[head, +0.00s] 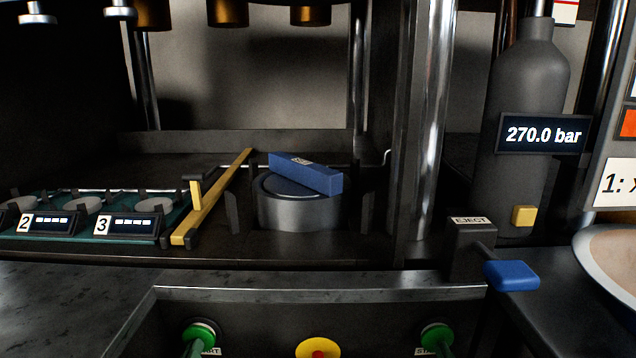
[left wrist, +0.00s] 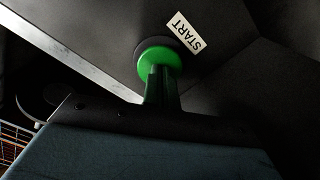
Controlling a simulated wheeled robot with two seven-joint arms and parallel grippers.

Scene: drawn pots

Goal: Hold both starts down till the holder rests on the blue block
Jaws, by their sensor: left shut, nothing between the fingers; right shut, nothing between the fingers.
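The left start button (head: 200,328) and the right start button (head: 437,333) are round and green, on the sloped front panel. How far either button is pressed I cannot tell. The blue block (head: 310,174) lies askew across the top of a round metal die (head: 300,211). Nothing rests on the block; no holder is clearly in view.
A yellow bar (head: 212,200) lies left of the die, beside numbered stations (head: 85,215). A red-centred yellow button (head: 318,350) sits between the starts. A blue EJECT lever (head: 512,275) stands at right. A gauge (head: 543,135) reads 270.0 bar. Brass cylinders (head: 228,12) hang above.

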